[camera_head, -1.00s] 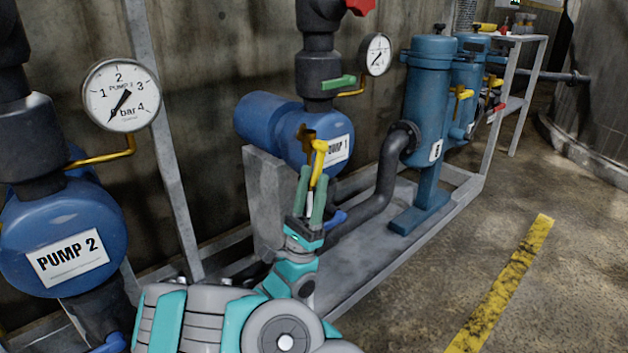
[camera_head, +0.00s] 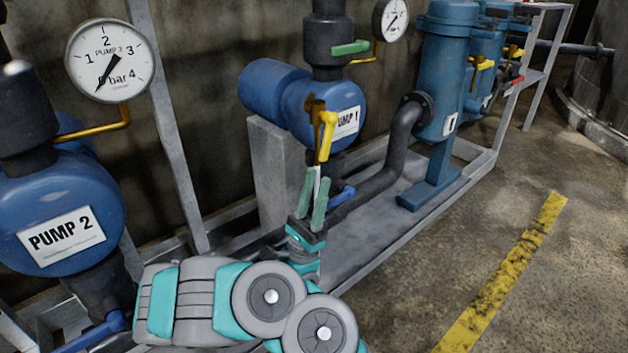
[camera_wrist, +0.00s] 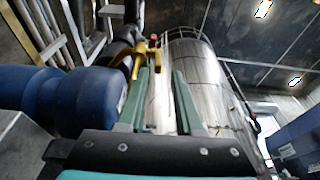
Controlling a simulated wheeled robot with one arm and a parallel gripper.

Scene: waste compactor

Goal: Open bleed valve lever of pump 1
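The yellow bleed valve lever (camera_head: 326,135) of pump 1 hangs from a brass-coloured fitting at the front of the blue pump 1 (camera_head: 300,112), beside its label. It points steeply downward in the head view. My gripper (camera_head: 317,175) is just below the lever's lower end, with its two green fingers pointing up. In the wrist view my gripper (camera_wrist: 161,72) is open with a clear gap between the fingers. The yellow lever (camera_wrist: 139,58) shows there near the tip of the left finger. I cannot tell whether they touch.
Pump 2 (camera_head: 62,220) and its gauge (camera_head: 110,62) stand at the left. A green handle (camera_head: 350,48) is above pump 1, and a blue handle (camera_head: 342,196) is close right of my fingers. Blue filter vessels (camera_head: 445,75) stand behind. The floor at right is clear.

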